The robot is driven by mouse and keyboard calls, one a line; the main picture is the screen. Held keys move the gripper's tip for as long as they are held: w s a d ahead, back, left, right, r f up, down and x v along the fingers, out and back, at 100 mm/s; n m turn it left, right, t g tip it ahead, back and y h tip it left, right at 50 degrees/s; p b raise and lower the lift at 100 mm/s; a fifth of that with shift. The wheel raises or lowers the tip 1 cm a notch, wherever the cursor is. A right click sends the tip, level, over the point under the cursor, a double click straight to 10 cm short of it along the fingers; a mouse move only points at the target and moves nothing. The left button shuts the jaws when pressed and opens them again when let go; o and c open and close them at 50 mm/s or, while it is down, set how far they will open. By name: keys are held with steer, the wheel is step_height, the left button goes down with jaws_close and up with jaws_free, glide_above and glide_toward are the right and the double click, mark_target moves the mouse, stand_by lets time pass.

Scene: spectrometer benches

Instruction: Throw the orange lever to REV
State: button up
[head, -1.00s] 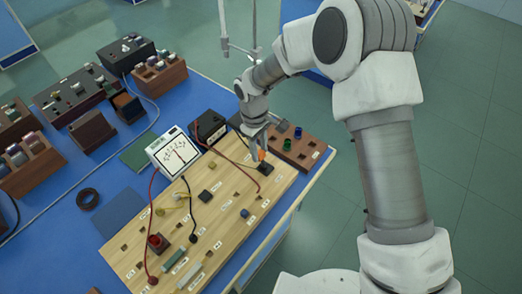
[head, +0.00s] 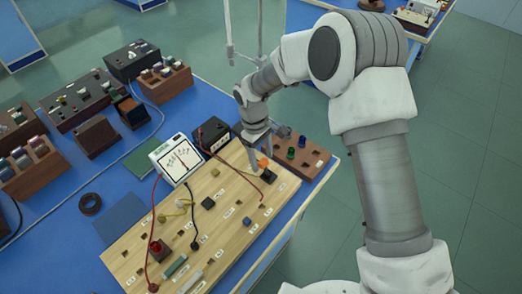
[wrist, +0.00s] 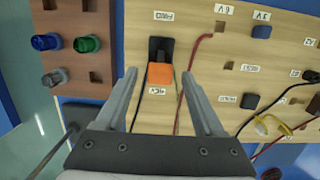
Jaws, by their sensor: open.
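The orange lever (head: 263,162) stands at the far right part of the wooden board (head: 228,232). In the wrist view its orange handle (wrist: 160,74) covers the lower end of its black base (wrist: 160,47). A white label sits above the base and another below the handle; I cannot read them surely. My gripper (wrist: 160,84) is open, pointing down at the board, with one finger on each side of the handle and a gap on both sides. In the head view my gripper (head: 254,163) is beside the lever and partly hides its surroundings.
A brown block with green and blue knobs (head: 302,158) stands close by on the right. A black box (head: 214,134) and a white meter (head: 175,158) stand behind the board.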

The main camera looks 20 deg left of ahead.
step_height(320, 180, up, 17)
steer(key=a, duration=0.2)
steer(key=shift+w+a, duration=0.35)
steer(key=shift+w, duration=0.05)
